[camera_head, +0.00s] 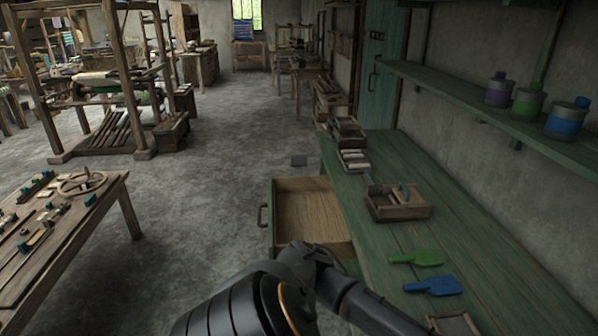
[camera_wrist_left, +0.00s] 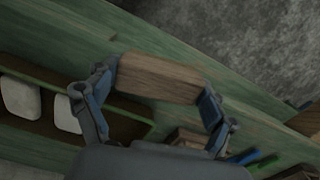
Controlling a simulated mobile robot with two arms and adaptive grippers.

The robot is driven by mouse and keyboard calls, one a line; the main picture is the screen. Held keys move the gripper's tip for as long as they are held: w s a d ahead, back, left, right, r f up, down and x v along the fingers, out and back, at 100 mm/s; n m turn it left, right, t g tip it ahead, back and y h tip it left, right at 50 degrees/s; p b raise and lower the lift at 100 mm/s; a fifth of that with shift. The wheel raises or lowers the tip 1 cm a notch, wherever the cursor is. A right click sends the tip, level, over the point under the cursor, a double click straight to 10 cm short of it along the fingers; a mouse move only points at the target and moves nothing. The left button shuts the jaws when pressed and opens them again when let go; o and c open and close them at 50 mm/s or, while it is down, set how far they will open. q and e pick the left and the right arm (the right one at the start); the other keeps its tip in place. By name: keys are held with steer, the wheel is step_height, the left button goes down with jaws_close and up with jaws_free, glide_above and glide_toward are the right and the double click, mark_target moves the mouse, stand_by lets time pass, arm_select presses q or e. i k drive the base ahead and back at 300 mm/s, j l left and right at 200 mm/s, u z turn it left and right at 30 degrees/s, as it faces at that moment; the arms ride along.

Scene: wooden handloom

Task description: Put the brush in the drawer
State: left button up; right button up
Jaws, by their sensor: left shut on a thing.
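My left gripper (camera_wrist_left: 160,90) is shut on a brown wooden block (camera_wrist_left: 160,78), holding it between both fingers. It may be the back of the brush, but no bristles show. The gripper is over the green bench (camera_wrist_left: 235,95), near its edge. I cannot make out the gripper or the block in the head view. The drawer (camera_head: 309,210) stands pulled out from the bench's left side, and its visible inside looks empty. A dark arm of mine hides its near part. My right gripper is not seen.
On the green bench (camera_head: 400,150) are a wooden box (camera_head: 397,212), a tray with pale blocks (camera_head: 353,161), a green scoop-like tool (camera_head: 416,257) and a blue one (camera_head: 433,286). A shelf with jars (camera_head: 528,103) runs along the right wall. Floor left of the drawer is clear.

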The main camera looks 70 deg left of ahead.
mark_target(312, 219)
steer(key=j+u, duration=0.1)
steer(key=j, duration=0.35)
steer(key=i+j+u, duration=0.15)
steer(key=j, duration=0.3)
steer(key=j+u, duration=0.1)
steer(key=j, duration=0.35)
steer(key=i+j+u, duration=0.1)
steer(key=j, duration=0.35)
steer(key=i+j+u, duration=0.1)
steer(key=j, duration=0.35)
steer(key=i+j+u, duration=0.15)
steer(key=j, duration=0.25)
steer(key=i+j+u, duration=0.1)
steer(key=j, duration=0.35)
steer(key=i+j+u, duration=0.1)
steer(key=j, duration=0.25)
steer(key=i, duration=0.1)
